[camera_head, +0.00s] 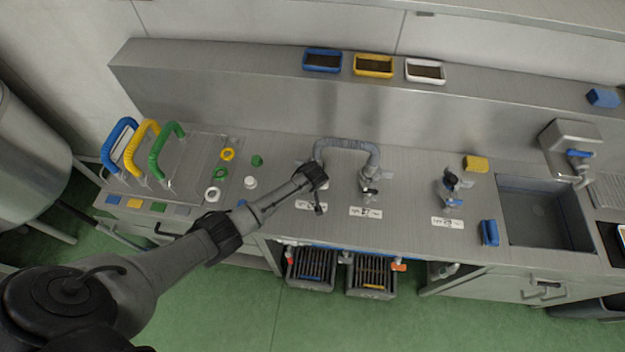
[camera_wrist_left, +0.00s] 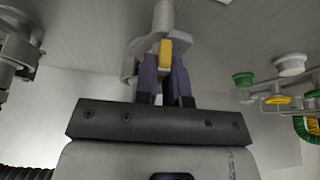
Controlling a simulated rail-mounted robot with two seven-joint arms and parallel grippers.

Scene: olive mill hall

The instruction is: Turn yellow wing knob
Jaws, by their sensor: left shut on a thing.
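The yellow wing knob (camera_wrist_left: 166,54) shows in the left wrist view, on a grey metal fitting (camera_wrist_left: 162,20). My left gripper (camera_wrist_left: 165,82) is shut on it, with one dark purple finger on each side. In the head view my left arm reaches in from the lower left, and my left gripper (camera_head: 316,190) is at the leftmost fitting on the steel counter (camera_head: 410,215). There the gripper and wrist hide the knob. The knob's exact turn angle cannot be told. My right gripper is in neither view.
A grey hose (camera_head: 345,143) arches right beside my gripper to the middle fitting (camera_head: 370,182). Another fitting (camera_head: 450,185) stands further right, before the sink (camera_head: 540,212). Loose rings and caps (camera_head: 221,174) and coloured handles (camera_head: 168,143) are left. Dark crates (camera_head: 372,280) stand below.

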